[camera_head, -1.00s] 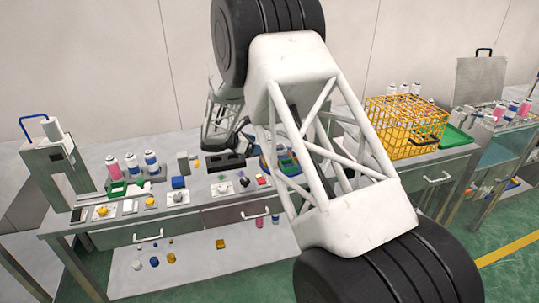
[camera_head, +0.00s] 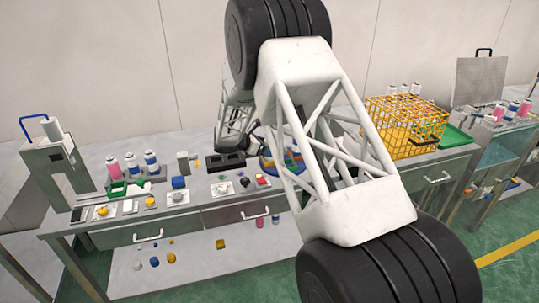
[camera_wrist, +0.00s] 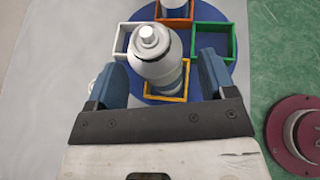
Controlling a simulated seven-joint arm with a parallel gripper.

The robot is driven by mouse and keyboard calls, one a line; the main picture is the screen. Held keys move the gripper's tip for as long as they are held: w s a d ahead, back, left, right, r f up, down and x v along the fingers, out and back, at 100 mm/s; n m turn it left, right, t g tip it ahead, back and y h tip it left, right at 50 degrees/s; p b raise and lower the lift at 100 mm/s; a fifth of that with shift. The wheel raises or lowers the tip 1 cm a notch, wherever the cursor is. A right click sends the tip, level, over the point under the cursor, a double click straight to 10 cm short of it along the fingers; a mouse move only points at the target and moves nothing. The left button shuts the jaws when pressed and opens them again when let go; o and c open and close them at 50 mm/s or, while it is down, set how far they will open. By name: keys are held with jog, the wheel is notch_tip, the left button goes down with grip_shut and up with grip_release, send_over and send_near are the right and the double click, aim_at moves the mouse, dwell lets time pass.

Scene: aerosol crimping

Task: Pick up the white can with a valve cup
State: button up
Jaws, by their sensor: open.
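In the wrist view, a white can (camera_wrist: 157,65) with a metal valve cup (camera_wrist: 149,38) on top stands in the yellow compartment (camera_wrist: 167,97) of a blue round tray (camera_wrist: 216,14). My gripper (camera_wrist: 160,80) is open, with one blue finger on each side of the can. The can is between the fingers; I cannot tell whether either touches it. In the head view the blue tray (camera_head: 267,163) is partly hidden by my arm, and this can is not clearly visible there.
Another can (camera_wrist: 174,8) stands in the orange compartment (camera_wrist: 174,22). The green compartment (camera_wrist: 213,42) is empty. In the head view, a black block (camera_head: 226,161) sits left of the tray, several cans (camera_head: 151,160) stand farther left, and a yellow wire basket (camera_head: 405,125) stands right.

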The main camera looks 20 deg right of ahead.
jog(key=shift+x, duration=1.2)
jog(key=shift+c, duration=0.2)
jog(key=c, duration=1)
jog(key=shift+c, duration=0.2)
jog(key=shift+r, duration=0.2)
jog(key=shift+r, duration=0.55)
jog(key=shift+s+r, duration=0.2)
jog(key=shift+r, duration=0.35)
jog(key=shift+s+r, duration=0.2)
jog(key=shift+r, duration=0.35)
jog(key=s+a+r, duration=0.1)
jog(key=s+a, duration=0.1)
jog(key=s, duration=1.3)
jog(key=shift+r, duration=0.15)
